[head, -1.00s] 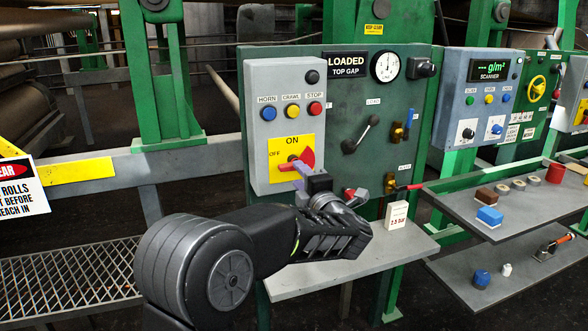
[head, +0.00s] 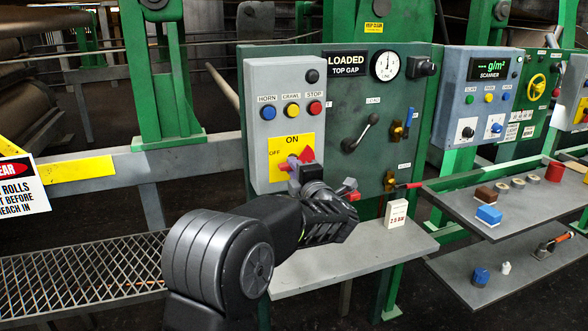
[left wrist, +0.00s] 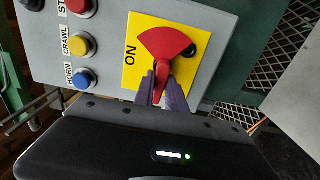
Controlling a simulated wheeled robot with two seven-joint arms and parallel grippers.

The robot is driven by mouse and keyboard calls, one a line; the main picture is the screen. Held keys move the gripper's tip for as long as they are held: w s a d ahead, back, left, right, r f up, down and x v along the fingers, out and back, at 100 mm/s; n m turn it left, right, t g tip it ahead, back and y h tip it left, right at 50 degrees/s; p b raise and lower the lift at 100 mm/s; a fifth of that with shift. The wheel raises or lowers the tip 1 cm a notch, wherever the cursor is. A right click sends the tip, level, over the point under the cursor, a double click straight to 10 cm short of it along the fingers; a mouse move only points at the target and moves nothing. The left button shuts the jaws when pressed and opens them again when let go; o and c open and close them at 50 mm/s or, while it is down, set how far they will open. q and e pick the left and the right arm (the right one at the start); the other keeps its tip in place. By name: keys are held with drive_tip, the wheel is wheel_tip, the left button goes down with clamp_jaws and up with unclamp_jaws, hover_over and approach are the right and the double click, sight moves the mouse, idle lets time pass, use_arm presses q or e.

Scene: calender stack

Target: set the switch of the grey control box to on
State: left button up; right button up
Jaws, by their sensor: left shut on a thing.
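The grey control box (head: 256,75) hangs on the green panel. Its yellow plate (head: 278,142) reads OFF at the left and ON at the top. The red switch (head: 307,155) sits on this plate. In the left wrist view the switch (left wrist: 165,45) has a broad red fan, with its narrow handle held between my fingertips. The handle points away from the fan, roughly toward the OFF side. My left gripper (left wrist: 162,88) is shut on this handle. In the head view the gripper (head: 293,166) partly hides it. My right gripper is not in view.
Blue, yellow and red buttons (head: 292,110) sit above the plate. A grey shelf (head: 350,262) with a small white box (head: 396,214) lies below right. A lever (head: 361,133) and gauge (head: 386,66) are on the green panel. Another shelf (head: 500,225) stands farther right.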

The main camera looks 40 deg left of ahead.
use_arm(q)
clamp_jaws()
drive_tip(key=shift+r, duration=0.1)
drive_tip(key=m+p, duration=0.2)
drive_tip(key=m, duration=0.1)
drive_tip(key=r+m+p, duration=0.1)
drive_tip(key=m+p, duration=0.1)
drive_tip(key=p, duration=0.1)
drive_tip(key=shift+w+m, duration=0.1)
drive_tip(key=shift+m, duration=0.3)
drive_tip(key=m+p, duration=0.3)
drive_tip(key=m, duration=0.1)
drive_tip(key=m+p, duration=0.2)
drive_tip(key=shift+w+d+r+p, duration=0.25)
drive_tip(key=shift+r+p, duration=0.05)
drive_tip(key=m+p, duration=0.1)
drive_tip(key=m, duration=0.1)
drive_tip(key=m+p, duration=0.1)
drive_tip(key=shift+w+d+m+p, duration=0.1)
drive_tip(key=shift+w+m+p, duration=0.1)
drive_tip(key=shift+m+p, duration=0.2)
drive_tip(key=shift+w+d+f+m+p, duration=0.1)
drive_tip(key=shift+m+p, duration=0.65)
drive_tip(key=shift+m, duration=0.45)
